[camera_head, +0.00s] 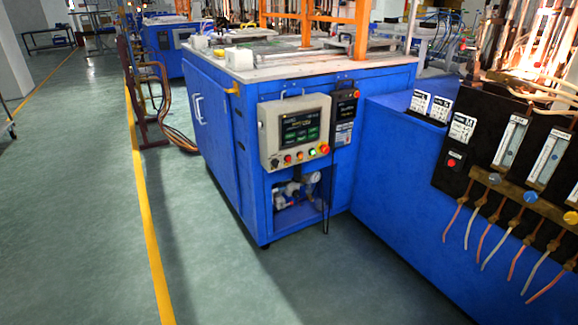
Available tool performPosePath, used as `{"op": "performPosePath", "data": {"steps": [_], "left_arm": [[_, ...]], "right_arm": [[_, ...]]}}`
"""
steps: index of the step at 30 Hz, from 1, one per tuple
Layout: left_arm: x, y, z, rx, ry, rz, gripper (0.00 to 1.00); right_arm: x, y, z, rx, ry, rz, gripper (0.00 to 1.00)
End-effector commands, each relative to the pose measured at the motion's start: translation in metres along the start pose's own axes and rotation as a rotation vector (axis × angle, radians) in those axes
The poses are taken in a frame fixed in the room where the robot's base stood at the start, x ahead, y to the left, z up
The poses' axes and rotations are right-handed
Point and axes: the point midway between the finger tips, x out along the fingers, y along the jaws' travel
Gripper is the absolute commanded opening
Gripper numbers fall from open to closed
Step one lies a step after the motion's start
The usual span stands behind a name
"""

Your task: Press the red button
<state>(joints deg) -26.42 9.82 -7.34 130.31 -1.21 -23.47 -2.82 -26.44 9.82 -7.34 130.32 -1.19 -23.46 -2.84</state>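Several red controls show in the head view. A large red-orange button (324,149) is at the lower right corner of the grey control panel (268,121) on the front of the blue cabinet (221,145). A smaller red button (287,159) is in the row under the panel's screen (300,127). Another red button (452,162) is on the black panel at the right, below a white label. A small red spot (357,94) is on the dark box beside the control panel. Neither gripper is in view.
A lower blue cabinet (400,190) with flow meters (510,141) and hanging hoses (485,236) extends to the right, with bright flames above. Pipes and hoses (170,110) stand left of the main cabinet. The green floor (70,200) at the left is clear, with a yellow line (148,230).

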Motion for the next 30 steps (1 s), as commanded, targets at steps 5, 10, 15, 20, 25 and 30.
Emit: {"op": "performPosePath", "data": {"steps": [5,10,15,20,25,30], "left_arm": [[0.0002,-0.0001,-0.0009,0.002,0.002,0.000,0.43],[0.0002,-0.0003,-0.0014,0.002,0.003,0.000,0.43],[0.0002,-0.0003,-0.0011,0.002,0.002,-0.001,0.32],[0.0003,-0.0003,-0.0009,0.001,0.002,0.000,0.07],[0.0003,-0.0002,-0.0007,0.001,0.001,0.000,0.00],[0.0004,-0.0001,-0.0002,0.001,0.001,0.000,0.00]], "right_arm": [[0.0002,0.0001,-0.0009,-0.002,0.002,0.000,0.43],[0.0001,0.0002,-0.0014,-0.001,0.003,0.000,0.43],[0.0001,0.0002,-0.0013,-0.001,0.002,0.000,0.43],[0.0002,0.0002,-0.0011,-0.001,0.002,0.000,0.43],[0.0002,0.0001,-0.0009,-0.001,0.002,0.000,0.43],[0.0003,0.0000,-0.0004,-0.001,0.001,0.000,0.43]]}}
